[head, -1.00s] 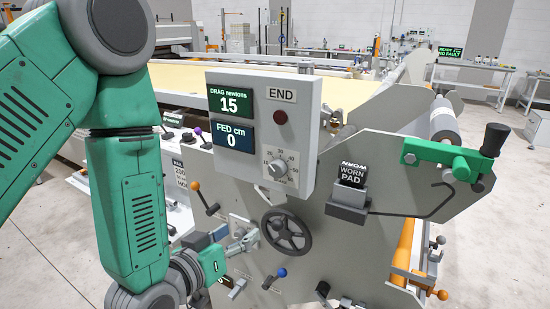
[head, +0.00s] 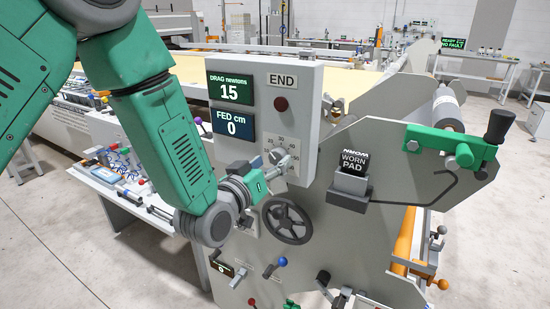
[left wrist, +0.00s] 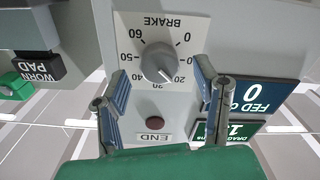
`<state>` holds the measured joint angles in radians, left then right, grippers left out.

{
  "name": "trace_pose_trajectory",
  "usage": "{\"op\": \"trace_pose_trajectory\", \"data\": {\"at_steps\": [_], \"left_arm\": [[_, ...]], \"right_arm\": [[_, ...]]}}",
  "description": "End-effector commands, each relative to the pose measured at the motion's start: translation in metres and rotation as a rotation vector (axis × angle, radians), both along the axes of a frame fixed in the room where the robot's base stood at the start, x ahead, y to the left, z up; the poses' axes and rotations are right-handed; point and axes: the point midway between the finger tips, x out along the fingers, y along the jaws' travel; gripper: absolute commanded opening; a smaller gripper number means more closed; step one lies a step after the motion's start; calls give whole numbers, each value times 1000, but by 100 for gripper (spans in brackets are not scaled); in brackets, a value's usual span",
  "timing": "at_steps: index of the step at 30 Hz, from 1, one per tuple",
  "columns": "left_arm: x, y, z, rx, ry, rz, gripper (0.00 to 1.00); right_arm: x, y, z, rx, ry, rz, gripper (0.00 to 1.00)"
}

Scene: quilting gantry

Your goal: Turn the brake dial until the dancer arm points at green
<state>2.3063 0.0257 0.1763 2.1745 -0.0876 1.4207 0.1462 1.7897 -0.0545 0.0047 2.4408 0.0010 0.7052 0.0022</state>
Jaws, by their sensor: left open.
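In the left wrist view the scale is upside down and the knob's pale mark points near 20. My left gripper (head: 280,162) is at the dial in the head view and partly covers it. In the left wrist view its open fingers (left wrist: 161,82) stand on either side of the dial, apart from it. I cannot make out the dancer arm for certain. A green piece (head: 291,303) shows at the bottom edge. My right gripper is out of view.
The control box (head: 305,120) shows drag 15 newtons and fed 0 cm, with a red END button (head: 281,103). A black handwheel (head: 287,220) sits close below my gripper. The worn pad holder (head: 350,185) and a green bracket (head: 445,146) are to the right.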

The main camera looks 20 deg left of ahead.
Motion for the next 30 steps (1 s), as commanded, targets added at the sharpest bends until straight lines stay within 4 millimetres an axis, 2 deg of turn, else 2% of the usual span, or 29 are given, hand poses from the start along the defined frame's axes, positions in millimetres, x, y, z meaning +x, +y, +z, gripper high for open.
{"op": "trace_pose_trajectory", "data": {"at_steps": [6, 14, 15, 19, 30], "left_arm": [[17, -3, 0, 0, 1, 0, 56], [18, -4, -1, 0, 1, 1, 56], [18, -4, -1, 0, 1, 0, 52], [18, -3, -1, 0, 1, 1, 6], [18, -3, -1, 38, -7, 1, 6]], "right_arm": [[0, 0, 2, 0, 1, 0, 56], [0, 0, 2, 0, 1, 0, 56], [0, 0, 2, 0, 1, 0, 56], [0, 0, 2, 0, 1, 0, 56], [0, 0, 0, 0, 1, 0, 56]]}}
